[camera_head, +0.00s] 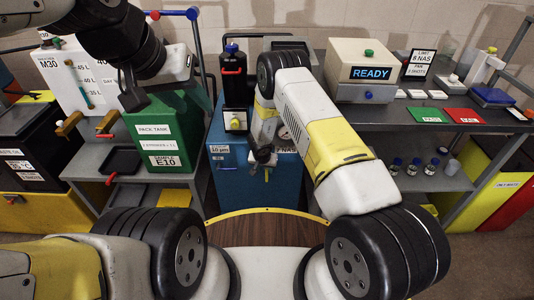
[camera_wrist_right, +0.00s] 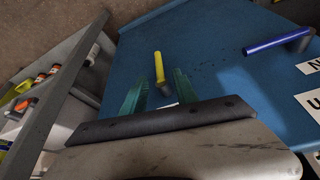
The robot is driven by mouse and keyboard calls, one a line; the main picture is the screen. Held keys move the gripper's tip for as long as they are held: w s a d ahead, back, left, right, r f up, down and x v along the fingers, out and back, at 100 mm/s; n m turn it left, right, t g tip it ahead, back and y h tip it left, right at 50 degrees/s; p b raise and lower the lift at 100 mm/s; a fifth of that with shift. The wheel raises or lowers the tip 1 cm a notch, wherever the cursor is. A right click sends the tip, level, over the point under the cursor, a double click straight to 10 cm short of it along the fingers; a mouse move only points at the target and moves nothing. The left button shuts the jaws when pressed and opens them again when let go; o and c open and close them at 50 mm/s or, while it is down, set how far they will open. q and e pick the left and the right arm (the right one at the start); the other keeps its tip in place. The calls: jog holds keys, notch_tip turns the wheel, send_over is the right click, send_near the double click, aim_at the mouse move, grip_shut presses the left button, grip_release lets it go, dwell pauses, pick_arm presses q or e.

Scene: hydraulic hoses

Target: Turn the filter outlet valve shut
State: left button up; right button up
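My right gripper (camera_head: 263,157) is over the blue filter cart (camera_head: 226,184) in the head view. In the right wrist view its two green fingers (camera_wrist_right: 160,80) are apart, with nothing held. A yellow lever (camera_wrist_right: 158,66) stands between and just beyond the fingertips on the blue panel (camera_wrist_right: 215,75); I cannot tell whether they touch it. A blue lever (camera_wrist_right: 262,46) is to the right. Labels by it are cut off, so I cannot tell which lever is the outlet valve. My left gripper (camera_head: 132,98) hangs above the green pack tank (camera_head: 170,125); its fingers are unclear.
A black canister (camera_head: 234,78) stands on the cart behind my right gripper. A grey bench (camera_head: 450,125) with a READY unit (camera_head: 368,74) and small bottles is on the right. A grey shelf frame (camera_wrist_right: 62,90) borders the panel's left in the wrist view.

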aim_at(267, 173)
jog(key=x, duration=0.8)
jog(key=shift+s, duration=0.1)
jog(key=shift+c, duration=0.4)
jog(key=shift+d, duration=0.1)
grip_shut()
jog(key=shift+d, duration=0.25)
dwell(0.4)
